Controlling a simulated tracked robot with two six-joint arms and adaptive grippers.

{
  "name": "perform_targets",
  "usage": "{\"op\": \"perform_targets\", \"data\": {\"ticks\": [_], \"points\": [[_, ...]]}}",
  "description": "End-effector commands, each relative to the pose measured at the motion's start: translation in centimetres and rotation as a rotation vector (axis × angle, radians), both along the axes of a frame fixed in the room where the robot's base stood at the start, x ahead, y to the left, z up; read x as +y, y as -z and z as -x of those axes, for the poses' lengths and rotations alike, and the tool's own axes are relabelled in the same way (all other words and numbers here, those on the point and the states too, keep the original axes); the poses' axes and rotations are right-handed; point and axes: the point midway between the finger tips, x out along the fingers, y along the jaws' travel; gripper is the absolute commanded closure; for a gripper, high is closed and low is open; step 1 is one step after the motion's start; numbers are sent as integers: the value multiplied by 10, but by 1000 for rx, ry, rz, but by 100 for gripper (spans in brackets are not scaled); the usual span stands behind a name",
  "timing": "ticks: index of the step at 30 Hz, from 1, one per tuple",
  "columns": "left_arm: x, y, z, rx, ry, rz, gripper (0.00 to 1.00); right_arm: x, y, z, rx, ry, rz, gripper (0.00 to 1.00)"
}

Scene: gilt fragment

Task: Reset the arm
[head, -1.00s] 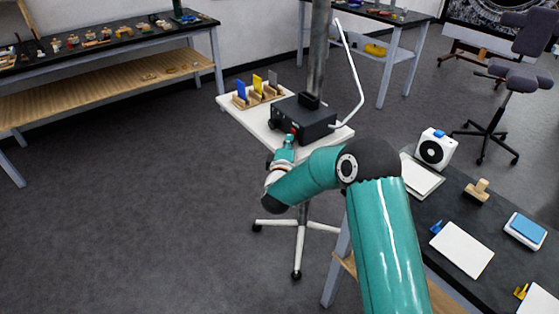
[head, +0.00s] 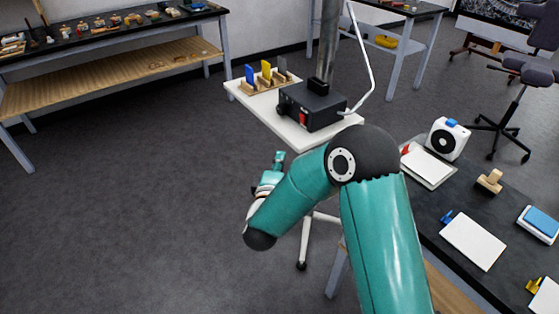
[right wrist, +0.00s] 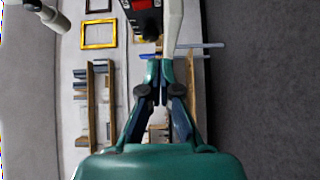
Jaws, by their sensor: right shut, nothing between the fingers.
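My right arm reaches across the head view, with its teal gripper (head: 279,158) pointing up the picture, just left of and below the white cart's front edge. In the right wrist view the two fingers (right wrist: 160,75) are together with nothing between them. A black box (head: 312,106) with a red switch (head: 303,119) on its front stands on the white cart (head: 262,106). The box also shows at the top of the right wrist view (right wrist: 146,20), apart from the fingertips. My left gripper is not in view.
A wooden rack (head: 265,82) with blue, yellow and grey plates sits on the cart beside the box. A dark bench (head: 455,205) with pads and a white fan-like unit (head: 446,139) is at right. A long workbench (head: 110,38) stands at back left. Open floor (head: 130,200) lies left.

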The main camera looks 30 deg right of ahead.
Motion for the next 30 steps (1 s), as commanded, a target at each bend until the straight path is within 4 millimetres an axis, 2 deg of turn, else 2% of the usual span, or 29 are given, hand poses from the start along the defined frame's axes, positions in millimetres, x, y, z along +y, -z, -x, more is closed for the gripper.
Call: {"op": "perform_targets", "data": {"ticks": [12,14,16,17,19,22,24,27,30], "points": [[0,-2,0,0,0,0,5,-4,1,0,5,7,0,100],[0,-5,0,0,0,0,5,-11,6,2,21,20,0,100],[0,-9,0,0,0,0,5,-21,22,8,64,37,2,100],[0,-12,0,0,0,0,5,-24,33,13,95,35,5,100],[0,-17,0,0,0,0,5,-21,67,20,185,-19,-18,100],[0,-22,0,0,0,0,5,1,127,33,271,-134,-221,100],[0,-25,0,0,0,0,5,25,170,51,328,-196,-440,100],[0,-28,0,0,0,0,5,66,222,88,414,-214,-787,100],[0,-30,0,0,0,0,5,104,256,134,510,-145,-1110,100]]}}
